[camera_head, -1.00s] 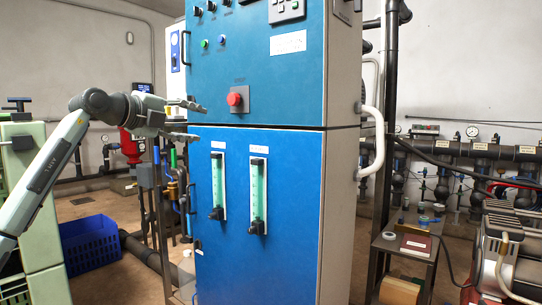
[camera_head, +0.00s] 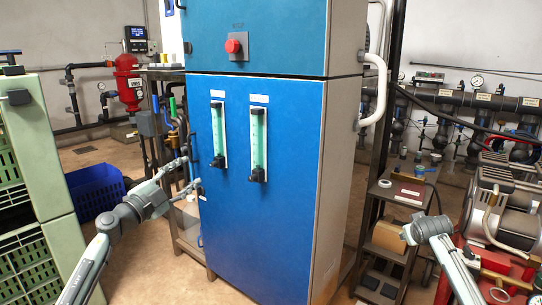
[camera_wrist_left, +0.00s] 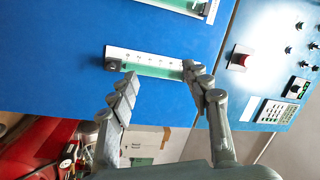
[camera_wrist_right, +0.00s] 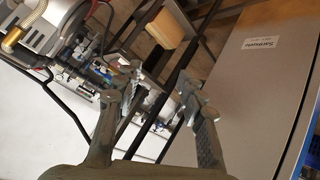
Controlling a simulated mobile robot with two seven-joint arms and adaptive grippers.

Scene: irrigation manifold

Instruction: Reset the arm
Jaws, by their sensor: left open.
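The blue cabinet (camera_head: 262,200) stands in the middle of the head view, with its door shut. It bears a red emergency button (camera_head: 236,46) and two green flow tubes (camera_head: 258,138). My left gripper (camera_head: 190,173) is at the cabinet's left edge, low on the door side; its fingers are apart with nothing between them. In the left wrist view the left gripper (camera_wrist_left: 160,75) faces the blue panel and a flow tube (camera_wrist_left: 150,64). My right arm shows at the lower right of the head view. In the right wrist view the right gripper (camera_wrist_right: 162,86) has its fingers apart and empty.
A small metal stand (camera_head: 398,223) with a box is right of the cabinet. Green crates (camera_head: 28,240) and a blue basket (camera_head: 95,190) are at the left. Some floor is clear between basket and cabinet.

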